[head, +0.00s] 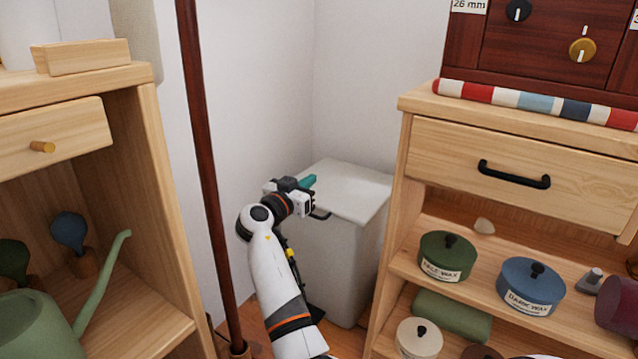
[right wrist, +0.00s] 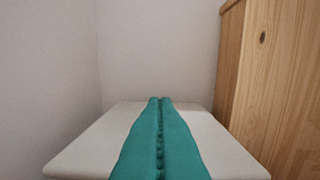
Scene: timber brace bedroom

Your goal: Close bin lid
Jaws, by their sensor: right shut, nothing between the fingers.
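A pale grey-white bin (head: 345,265) stands in the corner between the wall and the right-hand wooden cabinet. Its lid (head: 350,190) lies flat on top, and no gap shows along the edges in view. A dark handle shows at the lid's front edge, partly beside my gripper. My right gripper (head: 308,182) is over the lid's front left part, with its teal fingers shut and empty. In the right wrist view the shut fingers (right wrist: 160,110) point across the lid (right wrist: 205,140) toward the back wall. I cannot tell whether they touch it. My left gripper is not in view.
The right-hand wooden cabinet (head: 500,130) stands close beside the bin, holding wax tins. A dark red pole (head: 205,150) rises left of my right arm. A left-hand wooden shelf unit (head: 150,200) holds a green watering can (head: 40,320). White walls close off the corner behind.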

